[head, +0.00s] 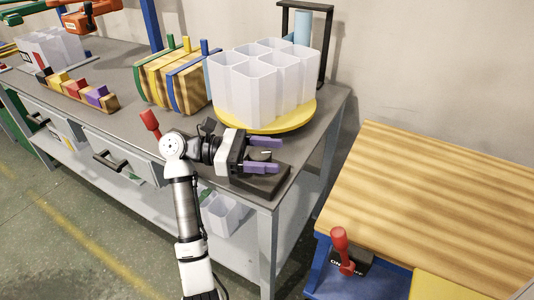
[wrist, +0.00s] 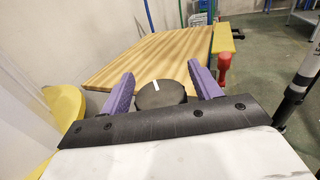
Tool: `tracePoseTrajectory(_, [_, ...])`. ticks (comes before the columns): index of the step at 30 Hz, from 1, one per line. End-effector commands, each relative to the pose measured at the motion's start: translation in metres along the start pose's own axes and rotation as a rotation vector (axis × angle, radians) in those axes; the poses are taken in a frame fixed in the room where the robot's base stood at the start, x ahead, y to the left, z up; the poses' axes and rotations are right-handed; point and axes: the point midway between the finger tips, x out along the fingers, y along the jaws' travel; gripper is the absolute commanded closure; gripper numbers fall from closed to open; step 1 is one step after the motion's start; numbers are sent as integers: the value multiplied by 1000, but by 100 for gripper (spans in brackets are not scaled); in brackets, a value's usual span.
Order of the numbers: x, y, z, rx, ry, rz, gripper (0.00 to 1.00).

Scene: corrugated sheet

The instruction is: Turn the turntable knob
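The turntable (head: 262,127) is a yellow disc near the bench's right end, carrying several white square bins (head: 250,88). Its edge appears yellow at the left of the wrist view (wrist: 66,108). The knob (wrist: 160,94) is a dark round dial with a white line, seen between my fingers in the wrist view. In the head view, the knob (head: 261,155) sits on a dark box (head: 262,184) at the bench's front corner, partly hidden by my gripper. My gripper (head: 273,168) has two purple fingers, open, one on each side of the knob. I cannot tell whether they touch it.
A wooden-topped table (head: 430,195) with a red-handled switch (head: 340,240) stands to the right, across a gap. Another red lever (head: 150,122) is at the bench's front edge, left of my gripper. Wooden racks (head: 175,80) stand behind. The wall closes the back.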

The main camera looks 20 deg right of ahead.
Motion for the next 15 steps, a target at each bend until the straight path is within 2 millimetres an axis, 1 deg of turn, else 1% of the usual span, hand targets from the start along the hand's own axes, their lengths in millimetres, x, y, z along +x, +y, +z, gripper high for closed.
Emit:
tracePoseTrajectory(10, [-1,0,2,1,0,3,32])
tracePoseTrajectory(13, [-1,0,10,3,2,3,32])
tracePoseTrajectory(15, [-1,0,20,5,3,4,32])
